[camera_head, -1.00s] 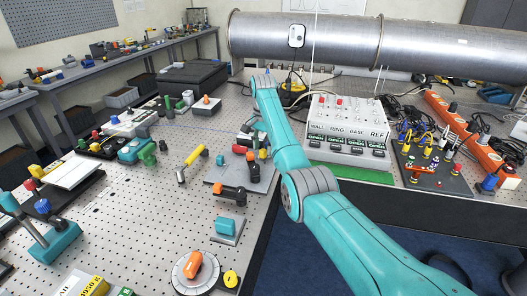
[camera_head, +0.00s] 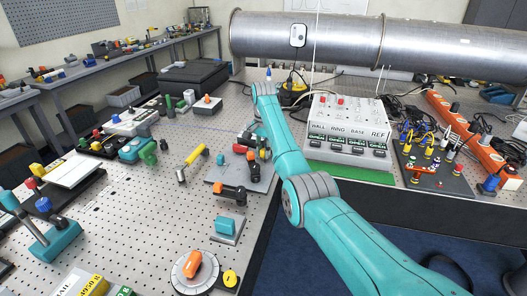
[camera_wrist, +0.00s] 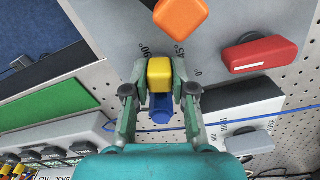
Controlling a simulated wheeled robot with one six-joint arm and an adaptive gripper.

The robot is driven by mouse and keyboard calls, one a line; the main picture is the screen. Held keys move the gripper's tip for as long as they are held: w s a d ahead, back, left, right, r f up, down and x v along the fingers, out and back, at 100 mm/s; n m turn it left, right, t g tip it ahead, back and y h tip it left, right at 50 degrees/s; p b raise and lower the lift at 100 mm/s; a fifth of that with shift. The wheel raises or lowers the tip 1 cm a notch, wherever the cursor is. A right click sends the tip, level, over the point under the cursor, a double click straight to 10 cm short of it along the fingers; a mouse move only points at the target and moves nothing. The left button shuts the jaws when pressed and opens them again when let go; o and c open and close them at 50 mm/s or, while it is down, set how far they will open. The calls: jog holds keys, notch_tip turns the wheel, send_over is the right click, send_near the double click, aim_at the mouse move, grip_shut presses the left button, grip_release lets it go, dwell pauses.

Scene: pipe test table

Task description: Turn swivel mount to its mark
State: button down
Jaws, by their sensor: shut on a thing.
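In the wrist view my gripper (camera_wrist: 160,72) is shut on a yellow block (camera_wrist: 160,76), one finger on each side of it. A blue part (camera_wrist: 160,108) shows just below the yellow block, between the fingers. I take the yellow block to be the handle of the swivel mount; the mount's body is mostly hidden by the gripper. The block lies over a grey plate (camera_wrist: 225,22) with printed angle marks 90°, 45° and 0. The fingertips are between the 90° and 45° labels. In the head view the grey plate (camera_head: 262,182) is partly in view; the arm obscures the gripper.
In the wrist view an orange block (camera_wrist: 180,16) is close ahead of the fingers and a red block (camera_wrist: 259,55) is to the right. In the head view a switch box (camera_head: 347,135) stands right of the arm. A yellow-handled part (camera_head: 195,156) lies left of the plate.

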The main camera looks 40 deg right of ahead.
jog(key=shift+s+d+n, duration=0.15)
jog(key=shift+s+n, duration=0.1)
jog(key=shift+n, duration=0.7)
jog(key=shift+s+d+n, duration=0.1)
jog(key=shift+s+n, duration=0.1)
jog(key=shift+n, duration=0.75)
jog(key=c, duration=1)
grip_release()
jog(key=shift+o, duration=0.2)
